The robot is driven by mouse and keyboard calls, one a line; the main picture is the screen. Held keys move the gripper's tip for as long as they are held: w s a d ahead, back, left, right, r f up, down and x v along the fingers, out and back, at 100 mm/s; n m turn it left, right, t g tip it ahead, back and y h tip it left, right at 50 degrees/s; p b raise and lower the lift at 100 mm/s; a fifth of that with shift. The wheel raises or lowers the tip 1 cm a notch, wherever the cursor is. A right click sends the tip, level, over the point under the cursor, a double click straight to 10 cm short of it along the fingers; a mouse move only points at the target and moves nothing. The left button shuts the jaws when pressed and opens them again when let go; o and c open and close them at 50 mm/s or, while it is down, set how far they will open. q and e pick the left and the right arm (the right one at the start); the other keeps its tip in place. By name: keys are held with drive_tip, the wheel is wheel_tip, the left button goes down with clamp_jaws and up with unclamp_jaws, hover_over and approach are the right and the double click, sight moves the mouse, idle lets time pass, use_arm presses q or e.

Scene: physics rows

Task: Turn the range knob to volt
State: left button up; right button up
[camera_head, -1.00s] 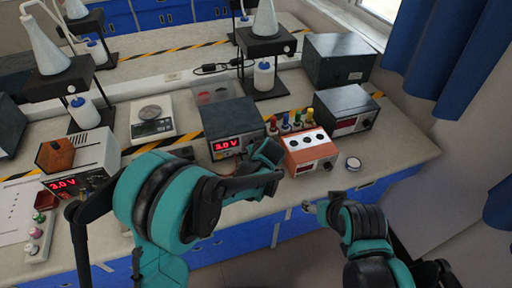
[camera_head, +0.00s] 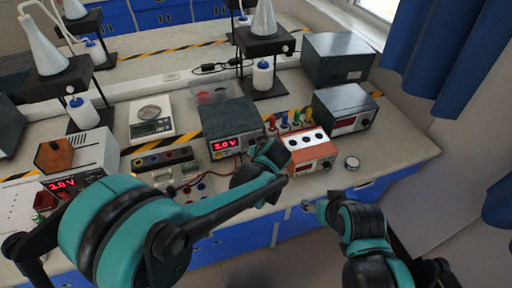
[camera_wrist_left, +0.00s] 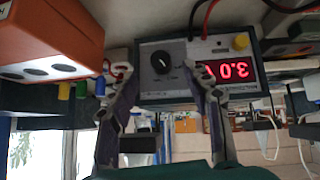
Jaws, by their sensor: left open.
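The meter (camera_head: 229,118) is a dark box on the bench with a red 3.0 V display (camera_head: 226,145). In the left wrist view the meter (camera_wrist_left: 205,98) appears upside down. Its black round range knob (camera_wrist_left: 161,62) has a light pointer mark and sits beside the display. My left gripper (camera_wrist_left: 161,76) is open, its two fingers on either side of the knob, with no clear contact. In the head view my left gripper (camera_head: 268,154) is at the meter's front right and hides the knob. My right gripper (camera_head: 311,206) is low in front of the bench; its finger state is unclear.
An orange-fronted box (camera_head: 308,153) stands close to the right of the left gripper, with several coloured plugs behind it. Red and black leads run from the meter's front to a board (camera_head: 185,187) at left. A small round dial (camera_head: 352,163) lies at right.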

use_arm(q)
drive_tip(key=v, duration=0.5)
drive_tip(key=shift+s+r, duration=0.15)
drive_tip(key=s+a+r+m+g, duration=0.1)
drive_tip(key=s+a, duration=0.3)
drive_tip(key=a, duration=0.2)
drive_tip(key=s+a+r+m, duration=0.1)
drive_tip(key=s+a, duration=0.3)
drive_tip(key=a, duration=0.3)
drive_tip(key=s+a+m+h, duration=0.1)
drive_tip(key=s+a, duration=0.2)
drive_tip(key=s, duration=0.3)
drive_tip(key=s+a+f+m, duration=0.1)
drive_tip(key=s+a, duration=0.2)
drive_tip(key=s, duration=0.3)
drive_tip(key=shift+a+f+g+h, duration=0.15)
drive_tip(key=shift+a+g+h, duration=0.15)
drive_tip(key=shift+a+h, duration=0.1)
